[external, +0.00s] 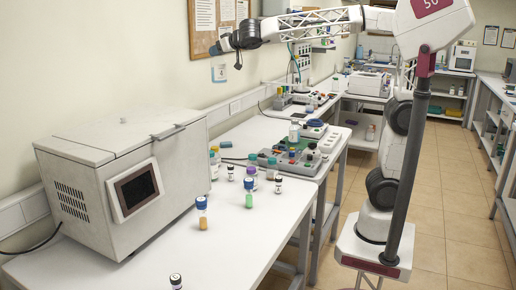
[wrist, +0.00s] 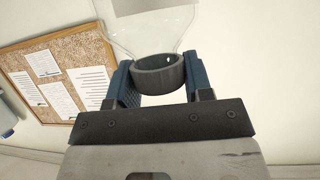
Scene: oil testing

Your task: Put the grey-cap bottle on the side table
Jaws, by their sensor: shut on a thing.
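The grey-cap bottle shows in the wrist view, with a clear body (wrist: 150,28) and a dark grey ring-shaped cap (wrist: 158,78). My gripper (wrist: 161,72) has its two blue fingers on either side of the cap and is shut on it. The far part of the bottle runs out of the top of the view. In the external view my gripper (external: 218,46) is raised high near the left wall, well above the bench; the bottle is not clearly visible there. I cannot tell for certain which surface is the side table.
A white bench (external: 215,250) holds a large box-shaped machine (external: 125,180) and several small capped bottles (external: 249,192). A bench with devices (external: 300,150) continues behind. Shelved tables (external: 497,105) stand at the right. A cork board (wrist: 60,75) is on the wall.

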